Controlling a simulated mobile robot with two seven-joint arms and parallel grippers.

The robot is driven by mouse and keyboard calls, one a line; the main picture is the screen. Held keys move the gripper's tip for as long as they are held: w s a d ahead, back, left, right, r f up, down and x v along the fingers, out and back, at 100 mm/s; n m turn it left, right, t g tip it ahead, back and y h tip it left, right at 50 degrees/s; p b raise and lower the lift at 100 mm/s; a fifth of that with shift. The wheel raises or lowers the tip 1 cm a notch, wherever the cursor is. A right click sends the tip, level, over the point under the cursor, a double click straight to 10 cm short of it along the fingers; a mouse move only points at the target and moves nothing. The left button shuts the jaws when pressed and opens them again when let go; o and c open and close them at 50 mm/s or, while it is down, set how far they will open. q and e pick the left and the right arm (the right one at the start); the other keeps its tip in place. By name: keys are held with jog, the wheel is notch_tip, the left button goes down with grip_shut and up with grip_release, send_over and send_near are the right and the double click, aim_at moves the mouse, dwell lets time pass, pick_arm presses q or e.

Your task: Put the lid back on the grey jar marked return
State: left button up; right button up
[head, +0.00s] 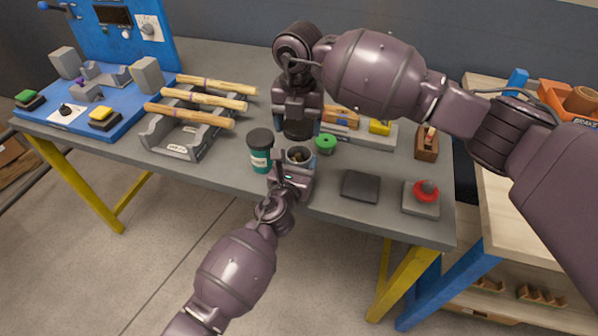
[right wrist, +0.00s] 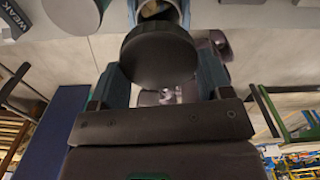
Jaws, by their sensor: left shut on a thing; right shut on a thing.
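The open grey jar (head: 300,155) stands near the front edge of the grey bench, with small items visible inside. My left gripper (head: 290,178) is shut on this jar from the front. My right gripper (head: 299,122) is shut on a dark round lid (head: 298,131), held above and slightly behind the jar's mouth. In the right wrist view the lid (right wrist: 160,55) sits between the fingers, and the jar's open mouth (right wrist: 160,9) shows beyond it, apart from the lid. The jar's marking is not readable.
A teal jar with a dark lid (head: 260,152) stands close left of the grey jar. A green round piece (head: 325,143) lies close right. A dark square pad (head: 360,187) and a red button box (head: 422,198) are further right. A rack with wooden-handled tools (head: 180,148) stands left.

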aim_at(298, 151)
pick_arm(q)
jog(key=shift+c, duration=1.3)
pick_arm(e)
jog(key=shift+f, duration=2.5)
jog(key=shift+f, duration=0.1)
jog(key=shift+f, duration=0.8)
jog(key=shift+f, duration=0.55)
pick_arm(q)
grip_shut()
pick_arm(e)
jog(key=shift+a+m, duration=0.1)
jog(key=shift+m, duration=1.7)
jog(key=o, duration=0.9)
jog(key=shift+c, duration=0.2)
